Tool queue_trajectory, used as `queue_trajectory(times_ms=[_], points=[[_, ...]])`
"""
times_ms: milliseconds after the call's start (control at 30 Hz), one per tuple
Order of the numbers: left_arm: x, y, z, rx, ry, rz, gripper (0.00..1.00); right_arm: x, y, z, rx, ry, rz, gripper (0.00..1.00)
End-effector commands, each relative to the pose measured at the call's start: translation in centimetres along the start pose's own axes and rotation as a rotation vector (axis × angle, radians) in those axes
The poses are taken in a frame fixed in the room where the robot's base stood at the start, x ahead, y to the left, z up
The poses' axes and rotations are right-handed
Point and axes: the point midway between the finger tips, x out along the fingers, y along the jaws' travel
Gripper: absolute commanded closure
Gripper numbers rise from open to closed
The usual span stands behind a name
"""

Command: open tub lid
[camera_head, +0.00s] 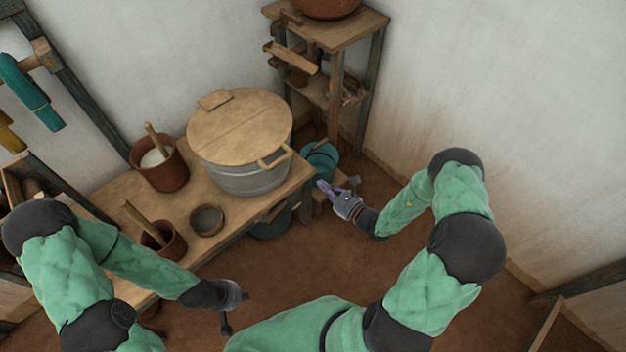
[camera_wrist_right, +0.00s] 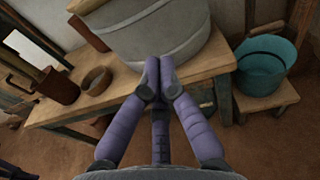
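The grey metal tub (camera_head: 250,181) stands on the wooden bench, covered by a round wooden lid (camera_head: 235,122). The lid has a flat block at its back left and a wooden loop handle (camera_head: 275,157) at its front right edge. The tub's wall also shows in the right wrist view (camera_wrist_right: 160,40); the lid top is hardly visible there.
The wooden bench (camera_head: 196,205) also carries a brown pot (camera_head: 172,178) of white stuff with a stick, a small bowl (camera_head: 207,220) and another brown pot (camera_head: 175,248). A teal bucket (camera_head: 320,158) stands on a low stool. A shelf (camera_head: 340,28) fills the corner. The floor before the bench is clear.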

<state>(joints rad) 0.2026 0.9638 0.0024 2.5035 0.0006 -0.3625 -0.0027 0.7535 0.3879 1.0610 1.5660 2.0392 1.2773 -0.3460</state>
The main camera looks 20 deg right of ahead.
Motion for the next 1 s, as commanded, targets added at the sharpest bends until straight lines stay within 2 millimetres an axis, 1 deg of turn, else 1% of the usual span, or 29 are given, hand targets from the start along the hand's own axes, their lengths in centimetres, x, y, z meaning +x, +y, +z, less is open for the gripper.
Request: queue_trajectory(times_ms=[167,567,600,700,800,1000], points=[[0.8,-0.3,-0.1,0.0,0.002,0.0,1.0,2.3,0.1,0.1,-0.004,-0.005,0.005,1.0],[3.6,-1.3,-0.2,0.0,0.0,0.0,1.0,9.8,0.3,-0.1,-0.002,-0.004,0.007,1.0],[3.7,-1.3,-0.1,0.0,0.0,0.0,1.0,10.1,0.1,0.4,-0.003,-0.005,0.005,1.0],[3.9,-1.4,-0.2,0.0,0.0,0.0,1.0,10.2,0.1,2.0,-0.003,-0.005,0.004,1.0],[4.1,-1.5,-0.2,0.0,0.0,0.0,1.0,10.5,0.1,3.0,-0.001,-0.004,0.004,1.0],[4.3,-1.5,-0.2,0.0,0.0,0.0,1.0,10.7,0.1,4.0,-0.001,-0.002,0.004,1.0]])
